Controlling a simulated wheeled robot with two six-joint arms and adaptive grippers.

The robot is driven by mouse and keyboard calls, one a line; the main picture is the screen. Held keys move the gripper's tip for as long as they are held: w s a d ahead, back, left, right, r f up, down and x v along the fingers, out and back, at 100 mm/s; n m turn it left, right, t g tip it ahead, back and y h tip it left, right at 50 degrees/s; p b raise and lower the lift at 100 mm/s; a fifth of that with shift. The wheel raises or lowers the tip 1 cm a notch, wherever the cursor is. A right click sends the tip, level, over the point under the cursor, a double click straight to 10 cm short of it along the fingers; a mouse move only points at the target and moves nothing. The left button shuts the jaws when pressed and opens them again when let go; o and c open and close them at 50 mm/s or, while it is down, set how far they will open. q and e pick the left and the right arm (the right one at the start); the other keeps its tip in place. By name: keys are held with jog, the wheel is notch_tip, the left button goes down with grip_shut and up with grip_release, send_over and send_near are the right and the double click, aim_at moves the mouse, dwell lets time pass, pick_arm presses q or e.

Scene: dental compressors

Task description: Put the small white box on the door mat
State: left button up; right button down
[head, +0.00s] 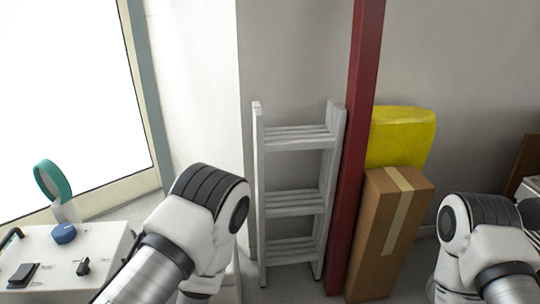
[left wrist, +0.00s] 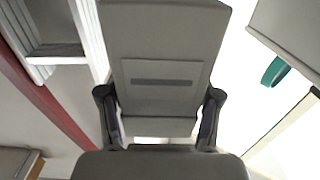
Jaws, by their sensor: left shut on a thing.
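In the left wrist view, my left gripper (left wrist: 159,105) is shut on a pale box (left wrist: 160,45), which looks grey-white in shade. One dark finger presses each side of its near part. The box has a recessed panel with a darker strip across it and fills the upper middle of the view. My right gripper is out of view; only part of my right arm shows at the right. I cannot make out the door mat in either view.
A white machine (head: 40,254) with a blue knob (head: 63,233) stands at the left by a teal ring (head: 52,180). A white step ladder (head: 293,204), a red post (head: 354,150), a cardboard box (head: 388,240) and a yellow object (head: 400,137) stand along the wall.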

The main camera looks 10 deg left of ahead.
pick_arm(q)
jog(key=w+d+f+m+h, duration=0.25)
jog(key=w+d+h, duration=0.25)
jog(key=w, duration=0.6)
jog(key=s+r+p, duration=0.2)
jog(key=r+p, duration=1.5)
jog(key=s+r+p, duration=0.2)
jog(key=r+p, duration=1.4)
jog(key=r, duration=0.2)
jog(key=shift+d+r+m+t+p, duration=0.15)
jog(key=shift+r+m+t+p, duration=0.15)
jog(key=shift+r+m+p, duration=0.05)
